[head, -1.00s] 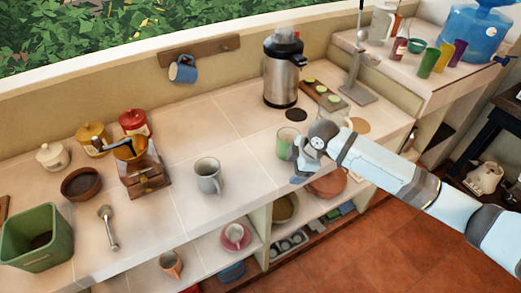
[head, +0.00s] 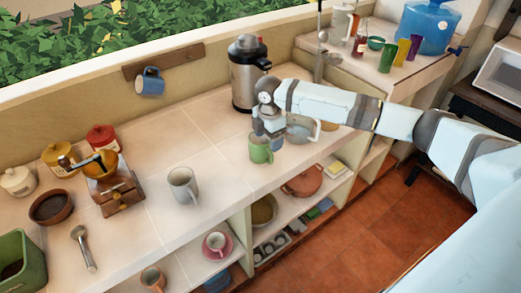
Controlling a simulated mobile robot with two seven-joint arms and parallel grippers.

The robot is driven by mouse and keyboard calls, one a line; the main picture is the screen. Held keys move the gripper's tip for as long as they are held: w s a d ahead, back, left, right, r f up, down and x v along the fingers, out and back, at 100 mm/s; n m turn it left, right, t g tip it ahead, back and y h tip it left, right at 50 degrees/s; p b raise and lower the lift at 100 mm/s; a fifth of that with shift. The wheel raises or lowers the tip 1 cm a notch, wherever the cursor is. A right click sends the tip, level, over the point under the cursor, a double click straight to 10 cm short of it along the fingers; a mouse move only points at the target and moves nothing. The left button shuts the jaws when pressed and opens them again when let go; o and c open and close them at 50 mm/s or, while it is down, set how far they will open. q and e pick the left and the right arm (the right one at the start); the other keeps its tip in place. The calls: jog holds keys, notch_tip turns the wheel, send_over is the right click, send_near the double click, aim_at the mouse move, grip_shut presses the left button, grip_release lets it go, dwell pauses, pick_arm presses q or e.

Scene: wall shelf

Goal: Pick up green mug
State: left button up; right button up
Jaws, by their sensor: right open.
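The green mug (head: 261,150) stands upright on the counter, right of the grey mug. My right gripper (head: 270,132) is open at the mug's upper right side, very close to its rim. Whether a finger touches the mug or reaches inside it, I cannot tell. Part of the mug's back and right side is hidden by the gripper. My left gripper is not in view.
A grey mug (head: 183,186) stands to the left on the counter (head: 215,150). A steel kettle-like urn (head: 248,75) stands behind the green mug. A coffee grinder (head: 115,185) is further left. The counter's front edge drops to lower shelves.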

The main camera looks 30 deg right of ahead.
aim_at(269, 149)
jog(key=shift+d+f+p, duration=0.2)
jog(key=shift+f+p, duration=0.35)
jog(key=shift+f, duration=2.45)
jog(key=c, duration=1.2)
jog(key=shift+r, duration=0.2)
notch_tip(269, 149, up, 20)
jog(key=shift+f+b, duration=0.25)
jog(key=shift+b, duration=0.6)
jog(key=shift+r, duration=0.1)
